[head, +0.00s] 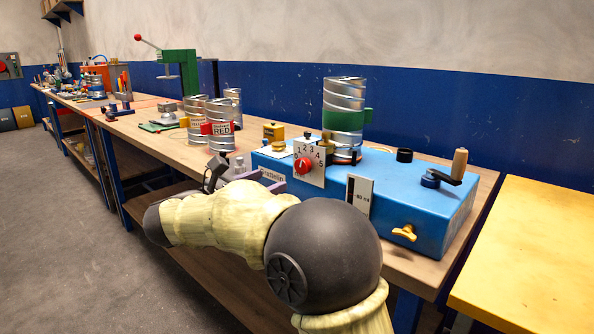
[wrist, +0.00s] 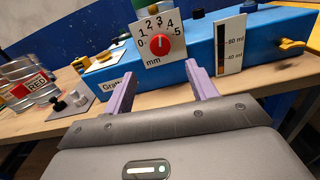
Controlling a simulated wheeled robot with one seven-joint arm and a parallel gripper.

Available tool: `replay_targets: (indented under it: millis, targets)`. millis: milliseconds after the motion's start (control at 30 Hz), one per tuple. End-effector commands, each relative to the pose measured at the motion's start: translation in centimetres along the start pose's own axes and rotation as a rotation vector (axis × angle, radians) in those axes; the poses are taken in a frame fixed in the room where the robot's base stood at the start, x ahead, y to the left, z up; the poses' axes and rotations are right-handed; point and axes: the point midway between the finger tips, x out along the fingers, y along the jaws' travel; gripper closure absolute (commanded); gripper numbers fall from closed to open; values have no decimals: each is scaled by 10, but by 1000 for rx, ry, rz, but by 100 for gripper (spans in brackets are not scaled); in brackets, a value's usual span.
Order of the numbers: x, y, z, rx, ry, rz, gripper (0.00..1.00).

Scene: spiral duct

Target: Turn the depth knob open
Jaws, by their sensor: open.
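The depth knob (head: 303,164) is a small red dial on a white plate (head: 316,177) marked 0 to 5 mm, upright on the front of a blue machine (head: 400,200). It also shows in the wrist view (wrist: 160,43), top centre, with a pale mark that seems to point roughly upward; its exact reading is unclear. My gripper (wrist: 159,74) is open and empty. Its two purple fingers stand apart below the knob in the wrist view, one on each side, not touching it. In the head view my arm partly hides the machine's near side.
A white gauge plate (head: 358,195), an orange wing knob (head: 404,233) and a crank (head: 445,172) are on the machine to the right. Silver spiral ducts (head: 343,105) stand above and to the left. A yellow table (head: 540,250) is at right. Open floor lies left.

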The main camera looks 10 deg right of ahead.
Motion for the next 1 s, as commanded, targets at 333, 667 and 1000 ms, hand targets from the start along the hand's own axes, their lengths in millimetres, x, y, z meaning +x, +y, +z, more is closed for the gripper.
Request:
replay_targets:
  millis: [333, 667, 1000]
  targets:
    - [64, -1, 0, 0, 0, -4, 43]
    - [103, -1, 0, 0, 0, -2, 43]
    - [104, 0, 0, 0, 0, -1, 52]
